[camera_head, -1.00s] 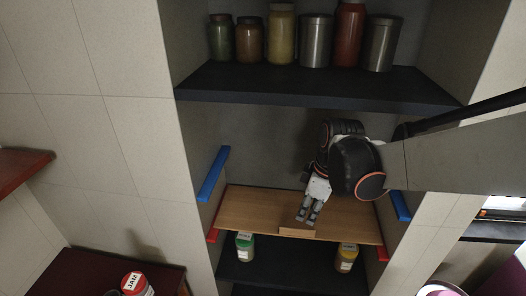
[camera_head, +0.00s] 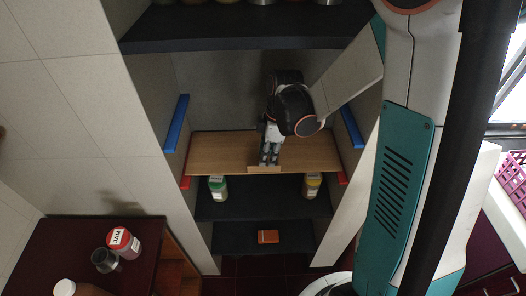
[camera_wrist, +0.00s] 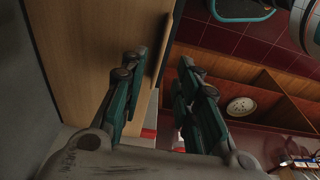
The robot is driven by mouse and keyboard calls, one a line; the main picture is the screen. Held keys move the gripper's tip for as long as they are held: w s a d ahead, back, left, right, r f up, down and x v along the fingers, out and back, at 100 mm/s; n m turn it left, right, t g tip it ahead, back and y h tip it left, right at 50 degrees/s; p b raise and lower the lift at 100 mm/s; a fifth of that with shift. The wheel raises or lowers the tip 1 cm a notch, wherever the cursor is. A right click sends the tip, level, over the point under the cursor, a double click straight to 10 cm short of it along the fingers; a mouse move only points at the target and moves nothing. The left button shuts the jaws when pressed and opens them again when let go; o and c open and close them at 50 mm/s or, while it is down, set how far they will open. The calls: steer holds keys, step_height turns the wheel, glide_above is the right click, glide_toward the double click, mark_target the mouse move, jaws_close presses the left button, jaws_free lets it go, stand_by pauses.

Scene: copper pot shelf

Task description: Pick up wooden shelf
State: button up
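The wooden shelf (camera_head: 215,150) is a light brown board lying level in the recess, its ends at the red supports (camera_head: 185,183). A small wooden lip (camera_head: 265,169) stands at the middle of its front edge. My gripper (camera_head: 269,162) points down at this lip from above. In the wrist view, my gripper (camera_wrist: 157,75) has its two fingers spread apart, one over the board (camera_wrist: 85,40) and one beyond its front edge. The lip (camera_wrist: 163,55) shows between the fingers, with gaps; I cannot tell whether either finger touches it.
Blue supports (camera_head: 177,122) are on the side walls above the board. A dark fixed shelf (camera_head: 240,38) with jars is overhead. A green jar (camera_head: 218,188) and a yellow jar (camera_head: 312,185) stand below the board. An orange box (camera_head: 268,237) lies lower down.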

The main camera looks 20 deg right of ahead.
steer(key=f, duration=0.5)
steer(key=shift+w+a+f+b, duration=0.2)
steer(key=shift+a+f+b, duration=0.1)
steer(key=shift+a+b, duration=0.1)
jaws_close()
